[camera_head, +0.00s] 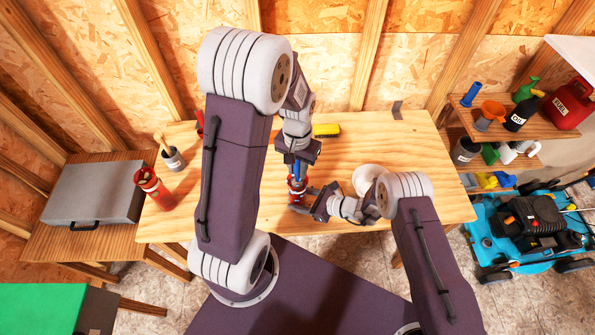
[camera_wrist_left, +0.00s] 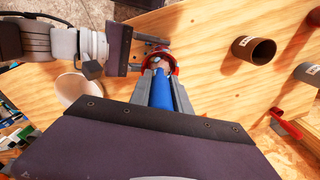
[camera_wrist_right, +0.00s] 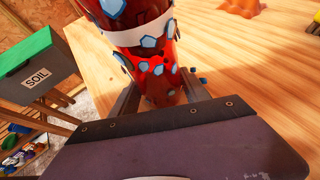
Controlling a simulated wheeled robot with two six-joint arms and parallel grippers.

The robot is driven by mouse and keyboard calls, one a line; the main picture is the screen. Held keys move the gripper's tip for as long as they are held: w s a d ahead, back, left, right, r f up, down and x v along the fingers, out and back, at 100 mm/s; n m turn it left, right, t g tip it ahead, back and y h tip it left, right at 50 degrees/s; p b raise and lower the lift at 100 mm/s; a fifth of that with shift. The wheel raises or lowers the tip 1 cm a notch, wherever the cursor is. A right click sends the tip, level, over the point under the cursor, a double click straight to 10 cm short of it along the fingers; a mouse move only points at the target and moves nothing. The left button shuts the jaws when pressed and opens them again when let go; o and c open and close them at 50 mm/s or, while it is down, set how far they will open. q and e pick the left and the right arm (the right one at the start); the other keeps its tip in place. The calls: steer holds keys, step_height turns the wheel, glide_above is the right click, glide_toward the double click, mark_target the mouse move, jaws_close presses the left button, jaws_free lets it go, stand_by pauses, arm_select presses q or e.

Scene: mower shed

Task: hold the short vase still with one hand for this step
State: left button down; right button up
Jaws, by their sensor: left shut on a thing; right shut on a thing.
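The red vase (camera_head: 297,186) stands on the workbench (camera_head: 420,150) in the head view. My right gripper (camera_head: 312,206) is low beside it and shut on it. In the right wrist view the vase (camera_wrist_right: 150,45) shows dark red with blue patches and a pale band, between my fingers. My left gripper (camera_head: 298,160) is above the vase, shut on a blue rod-like object (camera_wrist_left: 162,92). The blue object points down at the vase's red rim (camera_wrist_left: 160,56); my fingers partly hide its lower end, so I cannot tell how deep it reaches.
A white bowl (camera_head: 369,177) lies close to my right wrist. A yellow block (camera_head: 326,130) is behind the vase. A grey can with sticks (camera_head: 173,160) and a red container (camera_head: 153,188) stand at the left. A shelf of bottles (camera_head: 510,125) is at the right. The bench's front right is clear.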

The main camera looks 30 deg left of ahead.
arm_select(q)
steer(key=shift+r, duration=1.35)
steer(key=shift+f, duration=0.15)
steer(key=shift+f, duration=2.15)
steer(key=shift+r, duration=2.25)
steer(key=shift+f, duration=2.25)
steer(key=shift+r, duration=0.1)
